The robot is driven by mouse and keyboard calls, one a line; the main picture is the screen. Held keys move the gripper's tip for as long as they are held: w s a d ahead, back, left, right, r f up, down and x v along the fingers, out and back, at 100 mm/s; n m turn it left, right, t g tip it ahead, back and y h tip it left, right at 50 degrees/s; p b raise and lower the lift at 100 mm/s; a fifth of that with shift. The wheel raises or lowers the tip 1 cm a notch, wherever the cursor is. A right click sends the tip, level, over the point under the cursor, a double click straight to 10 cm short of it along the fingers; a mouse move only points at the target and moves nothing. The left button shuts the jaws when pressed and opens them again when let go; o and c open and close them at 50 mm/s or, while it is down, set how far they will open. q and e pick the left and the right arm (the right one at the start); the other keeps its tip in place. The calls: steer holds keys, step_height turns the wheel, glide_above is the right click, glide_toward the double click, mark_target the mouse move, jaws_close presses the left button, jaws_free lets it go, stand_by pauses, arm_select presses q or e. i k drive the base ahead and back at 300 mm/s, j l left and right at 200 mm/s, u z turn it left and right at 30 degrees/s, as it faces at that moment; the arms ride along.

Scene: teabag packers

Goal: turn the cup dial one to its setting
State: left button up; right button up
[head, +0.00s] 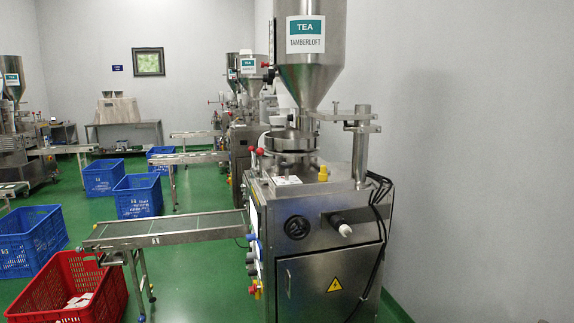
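A steel teabag packing machine (325,252) stands right of the middle in the head view, with a hopper (311,60) marked TEA TAMBERLOFT above it. A round black part like a dial or handwheel (297,227) sits on its near face. A steel round cup plate housing (290,141) lies under the hopper, with red knobs and a yellow piece near it. I cannot tell which part is cup dial one, and no setting is readable. Neither of my grippers is in view.
A conveyor (165,229) reaches left from the machine. A red crate (72,290) with white packets and a blue crate (32,240) stand at the left. More blue crates and similar machines stand farther back. Black cables (378,215) hang on the machine's right. Green floor lies between.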

mark_target(286, 166)
steer(key=i+j+z, duration=0.15)
steer(key=j, duration=0.4)
steer(key=i+j+z, duration=0.1)
steer(key=i+j, duration=0.25)
steer(key=j, duration=0.25)
steer(key=i+j+z, duration=0.15)
steer(key=j, duration=0.45)
steer(key=i+j+z, duration=0.1)
steer(key=i+j, duration=0.15)
steer(key=j, duration=0.35)
steer(key=i+j+z, duration=0.15)
steer(key=j, duration=0.5)
steer(key=i+j+z, duration=0.1)
steer(key=j, duration=0.55)
steer(key=i+j+z, duration=0.15)
steer(key=j, duration=0.5)
steer(key=j+z, duration=0.1)
steer(key=j, duration=0.6)
